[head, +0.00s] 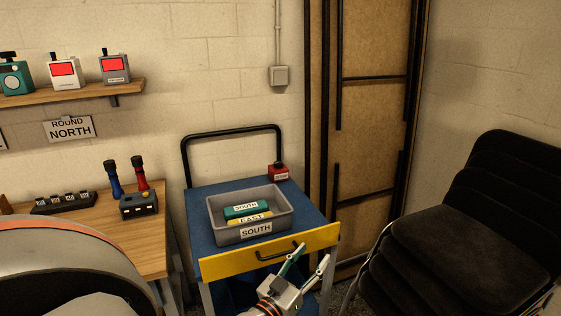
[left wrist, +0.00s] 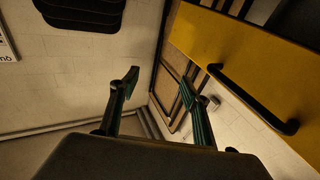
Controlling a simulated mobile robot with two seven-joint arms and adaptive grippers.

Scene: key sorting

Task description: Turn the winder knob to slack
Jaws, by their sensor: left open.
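A small red box (head: 278,173) with a dark top and a small label stands at the back right of the blue cart (head: 203,213). It may be the winder, but its label is too small to read, and I cannot tell the knob's setting. My left gripper (head: 312,256) is open and empty in front of the cart's yellow drawer front (head: 222,267), below and right of its black handle (head: 281,252). In the left wrist view the gripper's spread fingers (left wrist: 160,85) have nothing between them. The yellow front (left wrist: 235,45) and handle (left wrist: 250,97) are to their right. My right gripper is not in view.
A grey tray (head: 215,222) labelled SOUTH holds a teal and a yellow labelled block on the cart. A wooden table (head: 130,250) with handsets stands left, below a shelf (head: 75,93) of devices. Stacked black chairs (head: 465,230) stand right.

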